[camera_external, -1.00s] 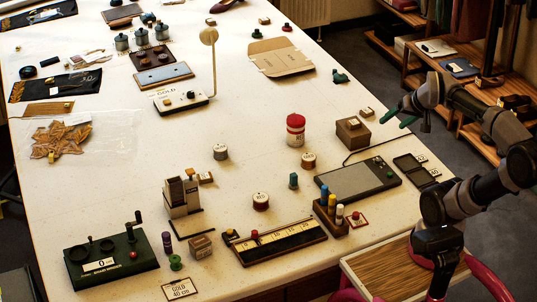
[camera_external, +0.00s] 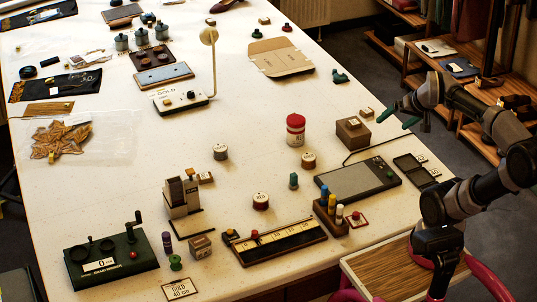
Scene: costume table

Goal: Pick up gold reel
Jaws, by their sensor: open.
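My gripper (camera_external: 399,119) is open and empty, its two green fingers held in the air over the right side of the table. Several small round reels with pale tops stand on the white table. One with a brownish-gold side (camera_external: 308,160) stands near the middle, left of and apart from my gripper; it looks most like the gold reel, though its colour is hard to tell. A greyish reel (camera_external: 220,152) stands to its left, and a dark red reel (camera_external: 261,202) is nearer the front. A card reading "GOLD 40 cm" (camera_external: 180,289) lies at the front edge.
A red-and-white jar (camera_external: 295,130) and a wooden box (camera_external: 352,133) stand near the gold-sided reel. A grey flat device (camera_external: 357,180) lies to its front right. A lamp-like post (camera_external: 212,65) rises from a box marked GOLD (camera_external: 180,100). The table's middle is mostly clear.

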